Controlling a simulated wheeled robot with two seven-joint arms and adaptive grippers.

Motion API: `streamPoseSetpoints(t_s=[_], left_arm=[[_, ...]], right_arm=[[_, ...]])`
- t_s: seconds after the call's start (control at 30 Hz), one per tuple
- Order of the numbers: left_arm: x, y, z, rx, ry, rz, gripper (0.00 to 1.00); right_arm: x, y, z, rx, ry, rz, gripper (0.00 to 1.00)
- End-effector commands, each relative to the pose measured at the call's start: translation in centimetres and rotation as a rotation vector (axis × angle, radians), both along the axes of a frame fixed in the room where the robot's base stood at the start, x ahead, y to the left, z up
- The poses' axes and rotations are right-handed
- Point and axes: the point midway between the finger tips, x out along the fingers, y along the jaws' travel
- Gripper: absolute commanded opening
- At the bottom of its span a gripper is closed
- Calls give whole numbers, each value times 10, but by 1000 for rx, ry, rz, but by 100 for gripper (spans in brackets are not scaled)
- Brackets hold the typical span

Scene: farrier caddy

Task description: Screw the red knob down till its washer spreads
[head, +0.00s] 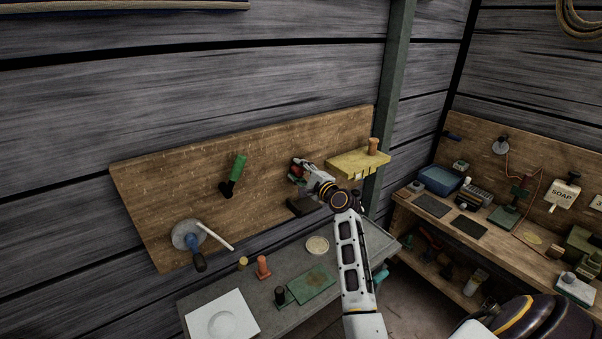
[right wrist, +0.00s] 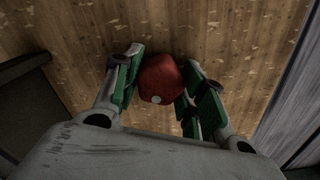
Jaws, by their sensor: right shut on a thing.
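The red knob (right wrist: 160,78) sits against the wooden wall board, between the two green-padded fingers of my right gripper (right wrist: 158,85). The fingers are shut on its sides, and a small pale dot shows on its near face. In the head view a bit of the red knob (head: 296,172) shows beside my right gripper (head: 297,169), at the board's right part. The knob's washer is hidden from both views. My left gripper is not in view.
A yellow shelf (head: 350,163) with an orange-brown cylinder sits right of the gripper. A green-handled tool (head: 236,168) and a grey disc (head: 185,234) are on the board (head: 200,200) to the left. Below, a grey bench (head: 250,283) holds small items.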

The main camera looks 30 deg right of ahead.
Motion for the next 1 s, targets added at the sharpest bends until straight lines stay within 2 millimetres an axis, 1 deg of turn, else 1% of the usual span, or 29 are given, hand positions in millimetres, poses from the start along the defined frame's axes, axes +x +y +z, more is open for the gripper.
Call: streamPoseSetpoints(t_s=[0.2, 0.9, 0.93, 1.0], left_arm=[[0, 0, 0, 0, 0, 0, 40], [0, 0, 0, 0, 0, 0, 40], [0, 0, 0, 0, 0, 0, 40], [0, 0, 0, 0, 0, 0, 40]], right_arm=[[0, 0, -1, 138, 12, 0, 7], [0, 0, -1, 131, 12, 0, 7], [0, 0, -1, 131, 12, 0, 42], [0, 0, -1, 132, 11, -1, 51]])
